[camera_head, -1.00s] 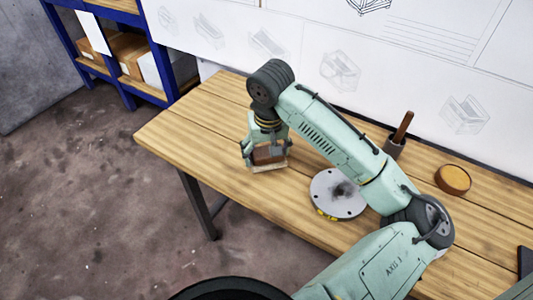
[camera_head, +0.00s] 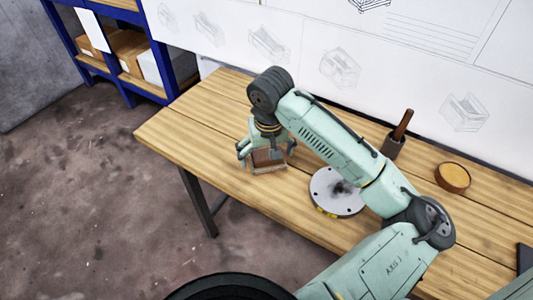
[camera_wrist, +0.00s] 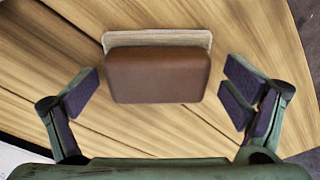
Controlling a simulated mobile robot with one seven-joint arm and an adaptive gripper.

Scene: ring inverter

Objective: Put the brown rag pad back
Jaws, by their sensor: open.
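The brown rag pad (camera_wrist: 158,75) is a rounded brown block lying on a pale wooden base (camera_wrist: 157,38), whose edge shows behind it. In the head view the brown rag pad (camera_head: 268,157) sits near the left part of the table's front edge. My gripper (camera_wrist: 160,98) is open, with one finger on each side of the pad and a visible gap to both. In the head view my gripper (camera_head: 266,151) is low over the pad and partly hides it.
A round grey metal disc (camera_head: 336,192) with a dark smudge lies on the wooden table (camera_head: 180,130) to the right. The table's left end is clear.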

